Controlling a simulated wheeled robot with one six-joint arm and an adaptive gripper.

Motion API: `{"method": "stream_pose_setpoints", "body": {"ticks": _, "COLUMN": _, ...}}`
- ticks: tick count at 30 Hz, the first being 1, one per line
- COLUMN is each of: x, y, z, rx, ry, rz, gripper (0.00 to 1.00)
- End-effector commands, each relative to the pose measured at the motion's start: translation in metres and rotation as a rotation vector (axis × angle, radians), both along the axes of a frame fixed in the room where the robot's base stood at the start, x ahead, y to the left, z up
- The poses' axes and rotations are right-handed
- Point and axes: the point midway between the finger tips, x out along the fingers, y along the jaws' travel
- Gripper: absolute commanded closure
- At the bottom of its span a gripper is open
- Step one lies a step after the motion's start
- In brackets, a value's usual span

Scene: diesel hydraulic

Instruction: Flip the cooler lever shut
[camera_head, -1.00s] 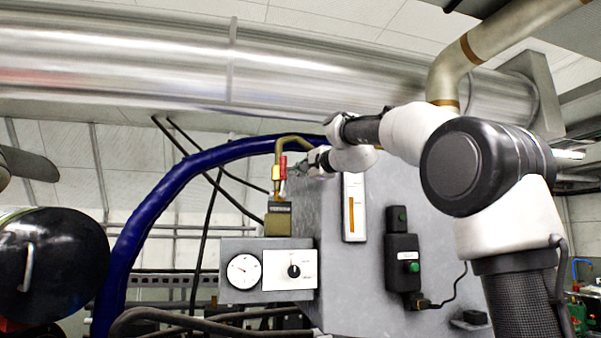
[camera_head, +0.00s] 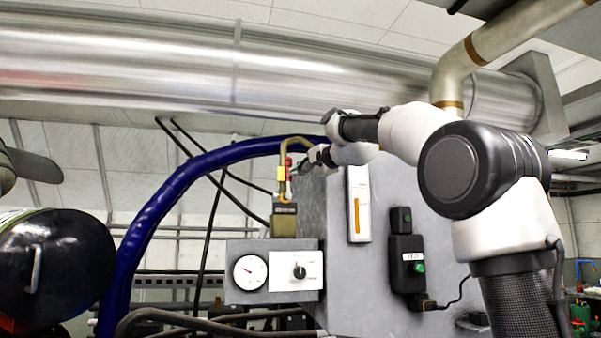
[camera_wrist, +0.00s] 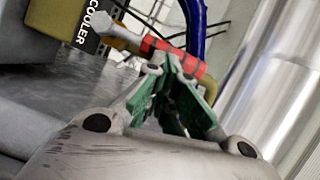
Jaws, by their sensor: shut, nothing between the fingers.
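The cooler lever has a red handle (camera_wrist: 178,59) on a grey metal arm; in the wrist view the handle lies across the picture, just beyond my fingertips. My gripper (camera_wrist: 171,66), with green-faced fingers, is shut and empty, its tips at the handle's near side. Whether they touch it I cannot tell. In the head view the red handle (camera_head: 289,163) shows beside the brass pipe, above the brass cooler block (camera_head: 284,221). My gripper (camera_head: 304,165) is just right of it, small and partly hidden. The block's COOLER label (camera_wrist: 97,22) reads clearly in the wrist view.
A grey cabinet (camera_head: 335,270) stands below my wrist, bearing a gauge (camera_head: 250,272), a dial plate (camera_head: 298,271) and a level indicator (camera_head: 358,204). A thick blue hose (camera_head: 150,213) arches behind the lever. A large silver duct (camera_head: 130,65) runs overhead.

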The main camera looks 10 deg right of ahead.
Motion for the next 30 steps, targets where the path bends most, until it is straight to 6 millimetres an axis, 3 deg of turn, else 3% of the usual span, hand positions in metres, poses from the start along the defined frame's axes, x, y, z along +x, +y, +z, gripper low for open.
{"method": "stream_pose_setpoints", "body": {"ticks": 11, "x": 0.000, "y": 0.005, "z": 0.003, "rx": -0.114, "ry": 0.001, "rz": 0.002, "gripper": 1.00}}
{"method": "stream_pose_setpoints", "body": {"ticks": 30, "x": 0.001, "y": 0.037, "z": 0.004, "rx": -0.545, "ry": 0.002, "rz": 0.002, "gripper": 1.00}}
